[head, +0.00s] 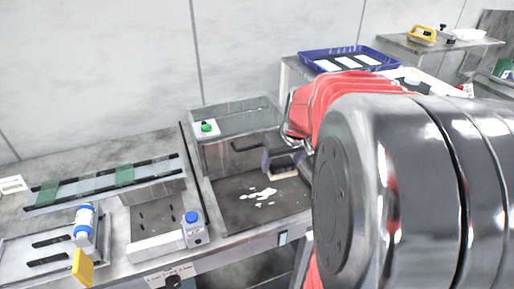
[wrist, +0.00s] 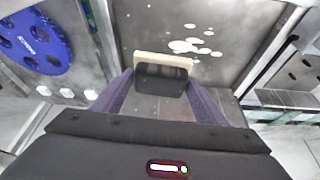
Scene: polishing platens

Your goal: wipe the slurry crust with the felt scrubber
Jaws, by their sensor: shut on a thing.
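The slurry crust (head: 262,193) is a scatter of white patches on the dark bottom of a metal basin (head: 235,212). It also shows in the wrist view (wrist: 188,46), beyond the scrubber. The felt scrubber (wrist: 163,76) has a dark body and a cream felt edge. My gripper (wrist: 161,84) is shut on it, with one purple-grey finger on each side. In the head view, my gripper (head: 281,158) holds the scrubber (head: 286,174) to the right of the patches. I cannot tell whether the felt touches the basin floor.
A clear panel (head: 240,118) and a green button (head: 206,127) stand at the basin's back. A white-and-blue bottle (head: 85,222), a blue-capped container (head: 193,230) and a yellow block (head: 82,268) stand left. A blue tray (head: 345,58) is at the back right. A blue disc (wrist: 35,42) shows in the wrist view.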

